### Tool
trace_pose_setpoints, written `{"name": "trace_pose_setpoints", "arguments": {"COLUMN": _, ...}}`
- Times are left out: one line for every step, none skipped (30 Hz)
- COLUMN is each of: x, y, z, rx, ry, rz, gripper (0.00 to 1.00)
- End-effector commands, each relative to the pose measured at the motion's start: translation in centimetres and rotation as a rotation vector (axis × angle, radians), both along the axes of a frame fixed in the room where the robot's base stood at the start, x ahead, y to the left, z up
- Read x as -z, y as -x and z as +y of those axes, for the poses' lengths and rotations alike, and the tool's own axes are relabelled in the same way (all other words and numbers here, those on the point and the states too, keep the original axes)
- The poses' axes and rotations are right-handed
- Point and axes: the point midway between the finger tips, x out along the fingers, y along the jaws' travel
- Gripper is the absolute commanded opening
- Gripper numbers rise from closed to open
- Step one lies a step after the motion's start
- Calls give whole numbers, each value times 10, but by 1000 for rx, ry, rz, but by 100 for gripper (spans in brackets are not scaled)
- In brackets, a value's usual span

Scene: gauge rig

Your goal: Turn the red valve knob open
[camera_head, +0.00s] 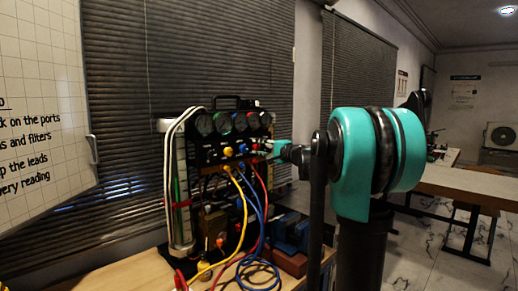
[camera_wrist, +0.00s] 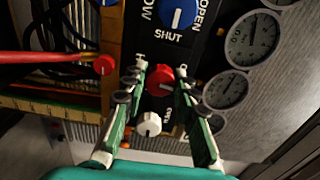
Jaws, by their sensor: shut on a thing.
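The red valve knob (camera_wrist: 160,80) sits on the dark panel of the gauge rig, between my gripper's two green fingers in the wrist view. My gripper (camera_wrist: 161,70) is shut on it, with one fingertip on each side. A white line marks the knob's face. In the head view my gripper (camera_head: 268,148) reaches the right side of the rig (camera_head: 215,157) from the right. The red knob is too small and covered to make out clearly there.
A blue knob (camera_wrist: 178,13) marked SHUT and OPEN and a white knob (camera_wrist: 149,124) flank the red one. Pressure gauges (camera_wrist: 252,38) are close on the right. A red hose plug (camera_wrist: 103,65) is on the left. Yellow (camera_head: 240,215) and blue hoses (camera_head: 262,215) hang in front.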

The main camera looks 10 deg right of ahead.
Motion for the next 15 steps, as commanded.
{"name": "trace_pose_setpoints", "arguments": {"x": 1, "y": 1, "z": 0, "rx": -1, "ry": 23, "rz": -16, "gripper": 0}}
{"name": "trace_pose_setpoints", "arguments": {"x": 1, "y": 1, "z": 0, "rx": -1, "ry": 37, "rz": -26, "gripper": 0}}
{"name": "trace_pose_setpoints", "arguments": {"x": 1, "y": 1, "z": 0, "rx": -1, "ry": 53, "rz": -37, "gripper": 0}}
{"name": "trace_pose_setpoints", "arguments": {"x": 1, "y": 1, "z": 0, "rx": -1, "ry": 65, "rz": -46, "gripper": 0}}
{"name": "trace_pose_setpoints", "arguments": {"x": 1, "y": 1, "z": 0, "rx": -1, "ry": 76, "rz": -54, "gripper": 0}}
{"name": "trace_pose_setpoints", "arguments": {"x": 1, "y": 1, "z": 0, "rx": -1, "ry": 89, "rz": -63, "gripper": 0}}
{"name": "trace_pose_setpoints", "arguments": {"x": 1, "y": 1, "z": 0, "rx": -1, "ry": 98, "rz": -70, "gripper": 0}}
{"name": "trace_pose_setpoints", "arguments": {"x": 1, "y": 1, "z": 0, "rx": -1, "ry": 105, "rz": -75, "gripper": 0}}
{"name": "trace_pose_setpoints", "arguments": {"x": 1, "y": 1, "z": 0, "rx": -1, "ry": 115, "rz": -82, "gripper": 0}}
{"name": "trace_pose_setpoints", "arguments": {"x": 1, "y": 1, "z": 0, "rx": -1, "ry": 120, "rz": -86, "gripper": 0}}
{"name": "trace_pose_setpoints", "arguments": {"x": 1, "y": 1, "z": 0, "rx": -1, "ry": 125, "rz": -90, "gripper": 0}}
{"name": "trace_pose_setpoints", "arguments": {"x": 1, "y": 1, "z": 0, "rx": -1, "ry": 131, "rz": -94, "gripper": 0}}
{"name": "trace_pose_setpoints", "arguments": {"x": 1, "y": 1, "z": 0, "rx": -1, "ry": 135, "rz": -97, "gripper": 0}}
{"name": "trace_pose_setpoints", "arguments": {"x": 1, "y": 1, "z": 0, "rx": -1, "ry": 137, "rz": -98, "gripper": 0}}
{"name": "trace_pose_setpoints", "arguments": {"x": 1, "y": 1, "z": 0, "rx": -1, "ry": 141, "rz": -101, "gripper": 0}}
